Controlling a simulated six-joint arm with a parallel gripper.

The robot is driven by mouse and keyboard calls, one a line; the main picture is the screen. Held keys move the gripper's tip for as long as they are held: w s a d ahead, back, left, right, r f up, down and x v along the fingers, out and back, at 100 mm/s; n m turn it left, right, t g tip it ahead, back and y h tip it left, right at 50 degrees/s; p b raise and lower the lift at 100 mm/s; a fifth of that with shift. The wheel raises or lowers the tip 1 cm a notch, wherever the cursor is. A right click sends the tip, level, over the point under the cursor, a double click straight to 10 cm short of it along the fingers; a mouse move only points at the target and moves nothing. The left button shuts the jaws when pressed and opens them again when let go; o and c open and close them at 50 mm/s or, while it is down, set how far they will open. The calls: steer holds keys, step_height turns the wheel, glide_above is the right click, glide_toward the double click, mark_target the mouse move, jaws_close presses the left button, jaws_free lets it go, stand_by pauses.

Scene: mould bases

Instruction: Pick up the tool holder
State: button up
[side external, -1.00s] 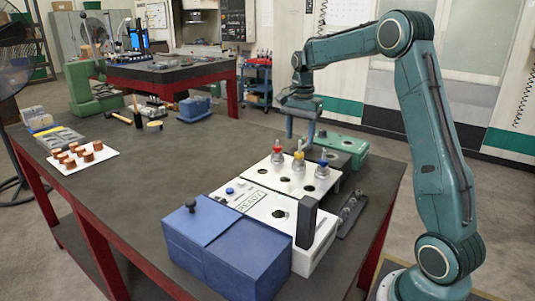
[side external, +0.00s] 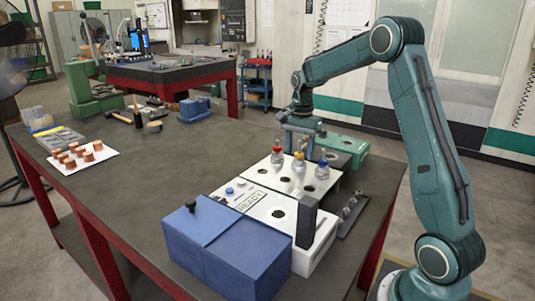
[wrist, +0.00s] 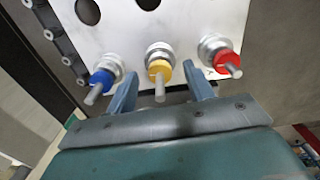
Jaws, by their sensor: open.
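Three metal tool holders stand in a row in a white block (side external: 265,177): one with a red collar (side external: 277,154), one with a yellow collar (side external: 299,161) and one with a blue collar (side external: 322,168). In the wrist view the red (wrist: 228,60), yellow (wrist: 159,68) and blue (wrist: 103,80) holders show close up. My gripper (side external: 301,148) is over the row, pointing down. In the wrist view its fingers (wrist: 161,88) are apart, one on each side of the yellow-collared holder, with no clear contact. Its jaws are empty.
A white machine marked READY (side external: 248,203) and a blue box (side external: 225,248) stand in front of the block. A green case (side external: 343,143) lies behind it. A white sheet with several copper cylinders (side external: 97,160) is at left. The table's middle left is clear.

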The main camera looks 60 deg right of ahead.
jaws_close()
steer(key=shift+r, duration=0.2)
stand_by(0.4)
step_height(320, 180, up, 20)
stand_by(0.8)
steer(key=shift+f, duration=0.15)
stand_by(0.4)
